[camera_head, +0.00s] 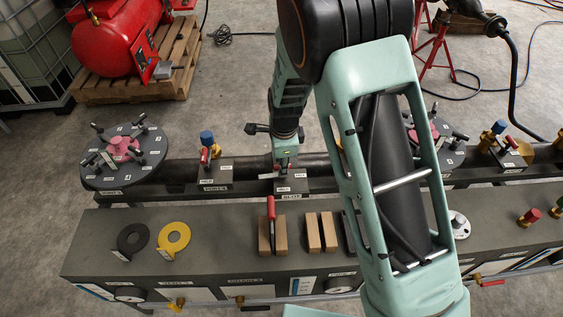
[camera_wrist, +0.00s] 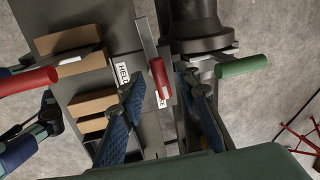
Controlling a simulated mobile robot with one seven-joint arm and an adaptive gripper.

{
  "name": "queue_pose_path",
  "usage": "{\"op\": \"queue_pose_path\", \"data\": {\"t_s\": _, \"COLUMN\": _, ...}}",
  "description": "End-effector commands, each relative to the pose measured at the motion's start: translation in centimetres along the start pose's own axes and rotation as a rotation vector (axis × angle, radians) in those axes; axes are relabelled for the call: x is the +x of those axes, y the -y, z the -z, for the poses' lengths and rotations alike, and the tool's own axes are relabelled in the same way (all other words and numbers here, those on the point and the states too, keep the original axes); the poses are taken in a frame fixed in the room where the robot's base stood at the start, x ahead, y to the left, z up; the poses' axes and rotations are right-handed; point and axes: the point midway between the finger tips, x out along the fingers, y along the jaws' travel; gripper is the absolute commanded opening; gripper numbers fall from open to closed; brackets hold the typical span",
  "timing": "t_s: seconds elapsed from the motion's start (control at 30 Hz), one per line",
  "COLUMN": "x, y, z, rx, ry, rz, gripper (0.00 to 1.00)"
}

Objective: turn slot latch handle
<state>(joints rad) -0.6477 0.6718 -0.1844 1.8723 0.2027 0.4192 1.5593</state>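A red handle (camera_wrist: 158,78) on a grey metal bar shows in the wrist view, between and beyond my fingertips. It looks like the slot latch handle, though no readable label names it. My gripper (camera_wrist: 160,88) is open, with one blue-padded finger on each side of the handle and visible gaps to both. I cannot tell how far beyond the tips the handle lies. In the head view my wrist comes down over the dark pipe behind the bench, and the fingers are not clearly visible there.
A green handle (camera_wrist: 240,66) lies right of my fingers by the round pipe. Another red handle (camera_head: 271,207) stands at wooden blocks (camera_head: 280,236) on the bench.

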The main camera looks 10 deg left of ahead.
Motion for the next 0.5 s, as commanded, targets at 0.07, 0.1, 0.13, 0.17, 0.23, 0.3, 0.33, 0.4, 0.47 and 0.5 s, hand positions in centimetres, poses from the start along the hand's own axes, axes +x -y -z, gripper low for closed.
{"op": "queue_pose_path", "data": {"t_s": 0.07, "x": 0.10, "y": 0.02, "z": -0.01, "rx": 0.000, "ry": 0.000, "rz": 0.001, "gripper": 0.30}}
{"op": "queue_pose_path", "data": {"t_s": 0.1, "x": 0.11, "y": 0.03, "z": -0.01, "rx": 0.000, "ry": 0.000, "rz": 0.001, "gripper": 0.30}}
{"op": "queue_pose_path", "data": {"t_s": 0.13, "x": 0.11, "y": 0.03, "z": -0.01, "rx": 0.000, "ry": 0.000, "rz": 0.001, "gripper": 0.30}}
{"op": "queue_pose_path", "data": {"t_s": 0.17, "x": 0.11, "y": 0.03, "z": -0.01, "rx": 0.000, "ry": 0.000, "rz": 0.001, "gripper": 0.30}}
{"op": "queue_pose_path", "data": {"t_s": 0.23, "x": 0.10, "y": 0.03, "z": -0.01, "rx": 0.000, "ry": 0.000, "rz": 0.001, "gripper": 0.30}}
{"op": "queue_pose_path", "data": {"t_s": 0.3, "x": 0.10, "y": 0.03, "z": -0.01, "rx": 0.000, "ry": 0.000, "rz": 0.001, "gripper": 0.25}}
{"op": "queue_pose_path", "data": {"t_s": 0.33, "x": 0.10, "y": 0.02, "z": -0.01, "rx": 0.000, "ry": 0.000, "rz": 0.001, "gripper": 0.21}}
{"op": "queue_pose_path", "data": {"t_s": 0.4, "x": 0.09, "y": 0.02, "z": -0.01, "rx": 0.000, "ry": 0.000, "rz": 0.001, "gripper": 0.14}}
{"op": "queue_pose_path", "data": {"t_s": 0.47, "x": 0.09, "y": 0.02, "z": -0.01, "rx": 0.000, "ry": 0.000, "rz": 0.001, "gripper": 0.07}}
{"op": "queue_pose_path", "data": {"t_s": 0.5, "x": 0.09, "y": 0.02, "z": -0.01, "rx": 0.000, "ry": 0.000, "rz": 0.001, "gripper": 0.03}}
